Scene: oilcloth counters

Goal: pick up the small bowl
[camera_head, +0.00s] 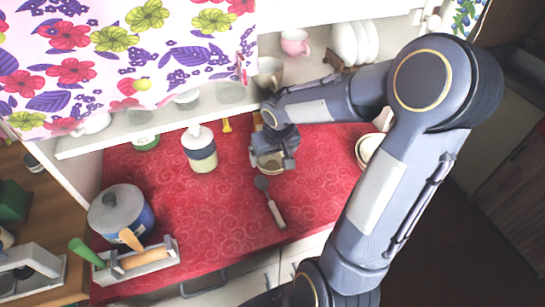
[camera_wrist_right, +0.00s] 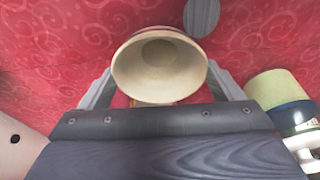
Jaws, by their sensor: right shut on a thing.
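The small bowl (camera_wrist_right: 160,45) is cream inside with a reddish-brown outer side. In the right wrist view its mouth faces the camera, and it sits between the two fingers of my right gripper (camera_wrist_right: 160,88). In the head view the bowl (camera_head: 270,162) is partly hidden under my right gripper (camera_head: 274,154), over the red cloth. The right gripper is shut on the bowl. I cannot tell whether the bowl touches the counter. My left gripper is not in either view.
A spatula-like utensil (camera_head: 270,202) lies just in front of the bowl. A jar (camera_head: 200,150) stands to its left, with a lidded pot (camera_head: 120,212) and utensil tray (camera_head: 146,258) further left. Another bowl (camera_head: 368,149) is to the right. A shelf (camera_head: 150,127) runs behind.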

